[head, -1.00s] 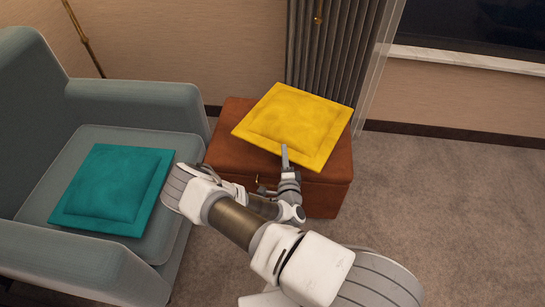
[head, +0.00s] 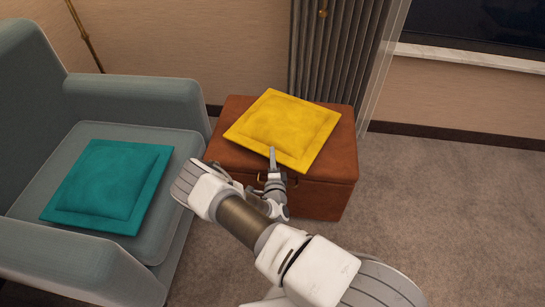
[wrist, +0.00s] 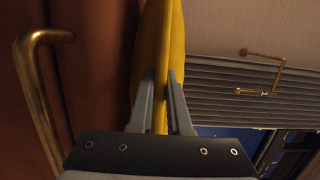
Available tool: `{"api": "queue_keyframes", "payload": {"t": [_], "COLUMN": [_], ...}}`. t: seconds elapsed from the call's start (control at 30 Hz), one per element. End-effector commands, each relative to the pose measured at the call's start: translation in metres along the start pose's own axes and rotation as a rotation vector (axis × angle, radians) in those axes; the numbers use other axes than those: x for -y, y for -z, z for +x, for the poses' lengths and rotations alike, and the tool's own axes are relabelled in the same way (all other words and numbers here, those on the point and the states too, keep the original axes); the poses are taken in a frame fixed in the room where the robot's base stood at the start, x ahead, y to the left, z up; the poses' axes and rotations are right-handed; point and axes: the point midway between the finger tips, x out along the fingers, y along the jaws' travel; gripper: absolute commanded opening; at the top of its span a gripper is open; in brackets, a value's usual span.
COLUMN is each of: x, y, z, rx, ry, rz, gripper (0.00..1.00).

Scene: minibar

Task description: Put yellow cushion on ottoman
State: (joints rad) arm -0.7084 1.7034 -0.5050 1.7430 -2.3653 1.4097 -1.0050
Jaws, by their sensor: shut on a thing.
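The yellow cushion (head: 284,128) is over the top of the brown leather ottoman (head: 335,170) in the head view, lying roughly flat. My gripper (head: 272,160) is shut on the cushion's near edge. In the wrist view, my gripper's two fingers (wrist: 161,100) pinch the rim of the yellow cushion (wrist: 167,50), and the ottoman's brown side (wrist: 90,60) is close on the left. Whether the cushion's underside touches the ottoman top cannot be told.
A grey-green armchair (head: 150,92) with a teal cushion (head: 108,187) stands left of the ottoman. A pleated curtain (head: 335,60) hangs behind it. A brass handle (wrist: 35,80) on the ottoman is close to my gripper. Carpet (head: 450,210) on the right is clear.

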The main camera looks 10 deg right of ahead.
Motion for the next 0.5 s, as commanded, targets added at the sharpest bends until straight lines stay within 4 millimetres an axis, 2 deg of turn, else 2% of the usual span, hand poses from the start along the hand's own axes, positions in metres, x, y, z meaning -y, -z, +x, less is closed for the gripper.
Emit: {"api": "queue_keyframes", "payload": {"t": [0.1, 0.13, 0.27, 0.3, 0.5], "x": [-0.0033, -0.0031, -0.0026, -0.0026, -0.0025], "y": [-0.0002, -0.0001, 0.0000, 0.0000, 0.0001], "z": [0.0002, 0.0000, 0.0000, 0.0000, -0.0001], "rx": [0.001, 0.000, 0.000, 0.000, 0.000], "ry": [0.002, 0.000, 0.000, 0.000, 0.000], "rz": [-0.001, 0.000, 0.000, 0.000, 0.000], "gripper": [0.00, 0.20, 0.43, 0.46, 0.46]}}
